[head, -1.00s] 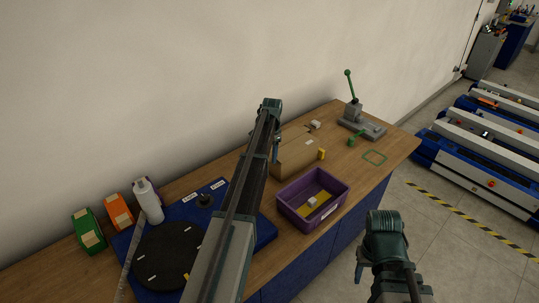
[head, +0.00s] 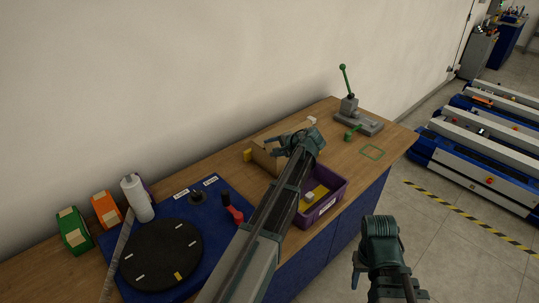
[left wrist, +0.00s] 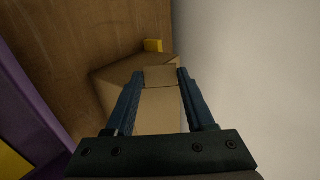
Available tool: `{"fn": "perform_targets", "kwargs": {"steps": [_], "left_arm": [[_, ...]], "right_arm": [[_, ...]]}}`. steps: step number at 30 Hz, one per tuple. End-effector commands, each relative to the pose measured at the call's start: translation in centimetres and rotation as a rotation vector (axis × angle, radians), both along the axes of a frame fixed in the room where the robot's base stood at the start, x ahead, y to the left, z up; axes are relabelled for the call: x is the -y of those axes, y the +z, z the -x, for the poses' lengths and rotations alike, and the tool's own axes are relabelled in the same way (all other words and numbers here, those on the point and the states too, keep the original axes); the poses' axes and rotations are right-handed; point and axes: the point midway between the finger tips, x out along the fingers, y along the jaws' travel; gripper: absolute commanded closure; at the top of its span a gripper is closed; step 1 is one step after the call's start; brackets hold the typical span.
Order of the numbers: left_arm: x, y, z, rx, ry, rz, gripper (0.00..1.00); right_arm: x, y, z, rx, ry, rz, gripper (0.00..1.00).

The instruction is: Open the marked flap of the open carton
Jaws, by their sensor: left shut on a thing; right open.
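The tan cardboard carton (head: 266,160) stands on the wooden bench near the wall, partly hidden by my left arm in the head view. A yellow piece (head: 248,155) shows at its left end. In the left wrist view a yellow piece (left wrist: 153,45) shows just beyond the carton (left wrist: 115,82). My left gripper (head: 277,143) is at the carton's top. In the left wrist view its two fingers (left wrist: 161,75) are on either side of a cardboard flap (left wrist: 158,77), shut on it. My right gripper (head: 356,275) is open and empty in front of the bench, away from the carton.
A purple bin (head: 333,197) with yellow and pale items is beside the carton, partly behind my left arm. A green-handled press (head: 358,118) stands at the right end. A blue board with a black disc (head: 160,257), a white bottle (head: 137,198) and small boxes are at left.

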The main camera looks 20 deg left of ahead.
Motion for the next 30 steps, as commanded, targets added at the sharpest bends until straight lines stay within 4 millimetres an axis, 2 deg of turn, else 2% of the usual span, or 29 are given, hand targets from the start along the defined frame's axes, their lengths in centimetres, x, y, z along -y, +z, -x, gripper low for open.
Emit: {"fn": "perform_targets", "kwargs": {"steps": [1, 15, 21, 30], "left_arm": [[0.4, -1.1, 0.4, 0.015, -0.001, -0.041, 1.0], [2.3, -1.2, 1.1, 0.161, 0.002, -0.39, 1.0], [2.4, -1.1, 1.1, 0.199, 0.003, -0.478, 1.0], [2.4, -0.8, 1.1, 0.224, 0.003, -0.537, 1.0]], "right_arm": [[0.0, -1.9, 0.0, 0.0, 0.0, 0.0, 0.5], [0.0, -9.6, 0.0, 0.0, 0.0, 0.0, 0.5], [0.0, -11.6, 0.0, 0.0, 0.0, 0.0, 0.5], [0.0, -12.8, 0.0, 0.0, 0.0, 0.0, 0.5]]}}
